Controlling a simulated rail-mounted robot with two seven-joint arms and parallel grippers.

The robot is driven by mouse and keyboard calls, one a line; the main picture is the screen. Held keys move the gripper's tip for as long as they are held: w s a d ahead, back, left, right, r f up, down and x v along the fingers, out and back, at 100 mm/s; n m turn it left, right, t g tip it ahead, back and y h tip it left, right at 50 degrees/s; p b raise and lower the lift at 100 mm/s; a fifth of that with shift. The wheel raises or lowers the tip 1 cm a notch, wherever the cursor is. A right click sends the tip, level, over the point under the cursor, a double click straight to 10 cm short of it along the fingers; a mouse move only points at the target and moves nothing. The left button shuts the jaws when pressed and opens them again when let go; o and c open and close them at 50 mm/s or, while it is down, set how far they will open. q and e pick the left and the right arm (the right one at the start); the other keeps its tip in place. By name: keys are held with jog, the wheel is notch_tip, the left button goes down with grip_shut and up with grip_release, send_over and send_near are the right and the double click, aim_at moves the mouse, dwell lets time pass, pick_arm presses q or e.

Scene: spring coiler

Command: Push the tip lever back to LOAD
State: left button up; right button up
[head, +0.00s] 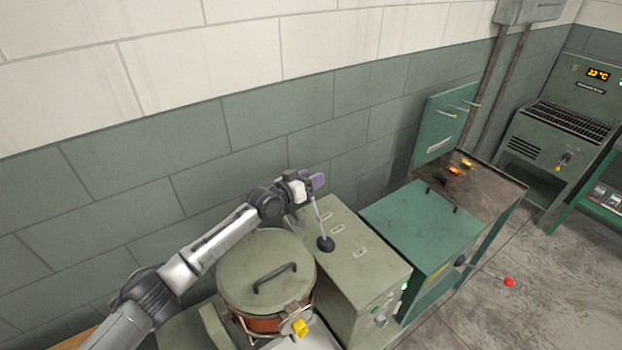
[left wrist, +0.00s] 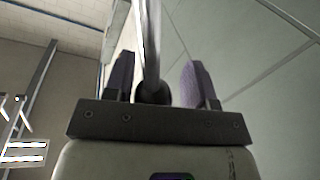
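The tip lever (head: 319,219) is a thin metal rod rising from a black boot (head: 326,243) on top of a grey-green cabinet (head: 375,268). It leans slightly left towards the wall in the head view. My left gripper (head: 314,182), with purple finger pads, is at the lever's upper end. In the left wrist view, the lever's rod (left wrist: 151,45) and a dark round part (left wrist: 152,91) lie between the two spread fingers of the left gripper (left wrist: 160,80). Gaps show beside the rod. Label plates (head: 337,228) on the cabinet top are too small to read. My right gripper is out of view.
A round lidded pot (head: 262,275) with a black handle stands left of the cabinet, under my left arm. A red-knobbed handle (head: 509,282) sticks out over the floor. The tiled wall is close behind.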

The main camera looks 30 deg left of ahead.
pick_arm(q)
jog(key=shift+o, duration=0.5)
jog(key=shift+r, duration=0.2)
jog(key=s+d+r+p, duration=0.1)
jog(key=d+r+p, duration=0.1)
jog(key=d+r, duration=0.8)
jog(key=shift+s+d+r, duration=0.15)
jog(key=shift+d+r, duration=0.2)
jog(key=shift+d, duration=0.5)
